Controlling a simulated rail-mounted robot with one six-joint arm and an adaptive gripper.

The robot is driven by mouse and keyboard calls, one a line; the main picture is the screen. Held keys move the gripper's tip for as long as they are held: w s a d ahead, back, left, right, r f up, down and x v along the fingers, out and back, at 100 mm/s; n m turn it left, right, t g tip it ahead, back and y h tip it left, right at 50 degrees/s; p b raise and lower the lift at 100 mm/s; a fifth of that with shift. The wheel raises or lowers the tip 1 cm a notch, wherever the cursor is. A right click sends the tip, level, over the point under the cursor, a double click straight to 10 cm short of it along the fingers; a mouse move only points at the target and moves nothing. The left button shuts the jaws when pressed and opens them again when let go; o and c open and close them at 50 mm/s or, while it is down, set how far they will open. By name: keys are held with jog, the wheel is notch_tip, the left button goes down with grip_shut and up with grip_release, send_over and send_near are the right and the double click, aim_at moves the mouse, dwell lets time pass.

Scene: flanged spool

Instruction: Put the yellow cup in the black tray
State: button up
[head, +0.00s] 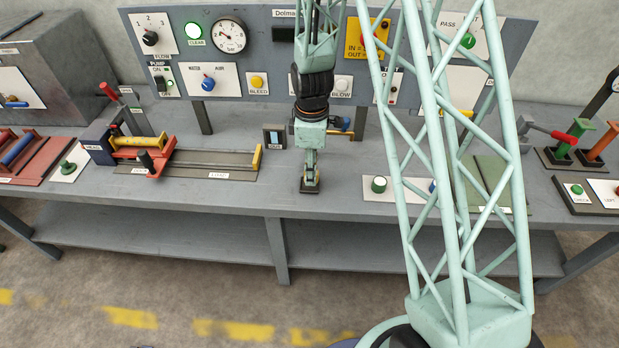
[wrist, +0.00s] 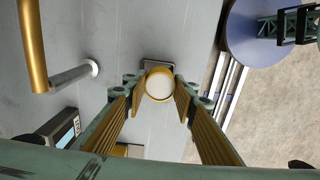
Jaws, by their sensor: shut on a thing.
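My gripper (wrist: 159,92) is shut on the yellow cup (wrist: 160,85). In the wrist view the cup shows as a round yellow rim with a pale inside, between the two fingertips. The small dark square tray (wrist: 157,63) shows just past the cup, partly hidden by it. In the head view my gripper (head: 310,176) points straight down at the black tray (head: 309,188) near the bench's front edge. The cup is mostly hidden there by the fingers. I cannot tell whether the cup touches the tray floor.
A small display box (head: 274,137) stands behind and left of my gripper. A sliding fixture (head: 205,165) lies to the left. A plate with a green button (head: 378,184) lies to the right. The control panel (head: 250,85) rises behind. Bare grey bench surrounds the tray.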

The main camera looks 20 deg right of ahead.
jog(key=shift+w+a+f, duration=0.15)
jog(key=shift+w, duration=0.25)
jog(key=shift+f, duration=1.65)
jog(key=shift+s+f+b, duration=0.1)
jog(key=shift+f+b, duration=0.3)
jog(key=shift+b, duration=0.1)
jog(key=o, duration=0.9)
jog(key=shift+f, duration=0.1)
jog(key=shift+r, duration=0.3)
